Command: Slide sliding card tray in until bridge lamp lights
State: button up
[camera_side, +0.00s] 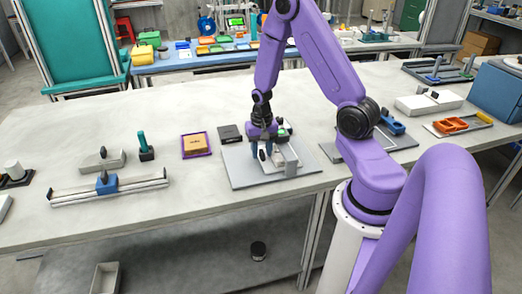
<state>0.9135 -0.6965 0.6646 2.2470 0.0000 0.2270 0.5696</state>
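My gripper (265,153) points down over a light grey base plate (242,176) near the table's front middle. Its fingers are small and partly covered by the fixture parts, so I cannot tell whether they are open or shut on something. On the plate under and beside the gripper is a small fixture with a pale upright block (291,160) and small light and dark parts. The sliding card tray may be among these parts, but I cannot single it out.
Left of the plate lie a black box (230,134), a purple-rimmed tray (183,146) with a tan block, and a rail with a blue slider (107,183). To the right is another grey plate (400,142) with a blue part.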

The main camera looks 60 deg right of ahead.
notch_tip(320, 180, up, 18)
jog(key=shift+f, duration=0.25)
dwell(0.7)
jog(key=s+a+r+n, duration=0.1)
jog(key=s+a+n, duration=0.2)
jog(key=a+n, duration=0.35)
jog(key=s+a+r+n, duration=0.1)
jog(key=s+a+n, duration=0.3)
jog(key=a, duration=0.6)
jog(key=s+a+n, duration=0.2)
jog(key=s+n, duration=0.3)
jog(key=s, duration=0.1)
jog(key=s+a+n, duration=0.3)
jog(key=s+n, duration=0.3)
jog(key=s, duration=0.1)
jog(key=shift+a, duration=0.3)
jog(key=shift+f, duration=0.1)
